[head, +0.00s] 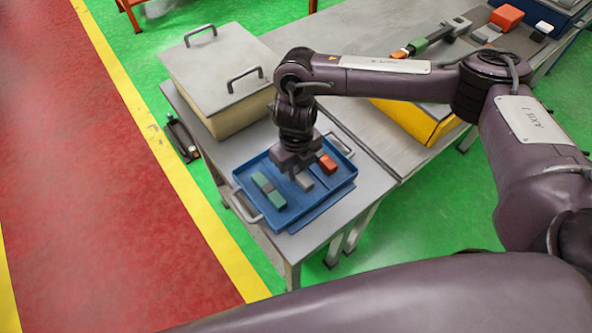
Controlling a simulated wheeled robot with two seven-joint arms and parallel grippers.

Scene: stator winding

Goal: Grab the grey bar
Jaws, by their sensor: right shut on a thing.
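The grey bar (305,182) is a small block in the blue tray (293,219), between the green pieces and the orange-red block. My right gripper (301,174) reaches down over the tray and is shut on the grey bar. The gripper body hides the bar's upper part, and I cannot tell whether the bar touches the tray floor. My left gripper is not in view.
Green pieces with grey (277,199) and an orange-red block (327,164) lie in the tray. A lidded beige box (222,75) stands behind it. A yellow bin (422,126) is at right. More parts lie on the far table (350,28).

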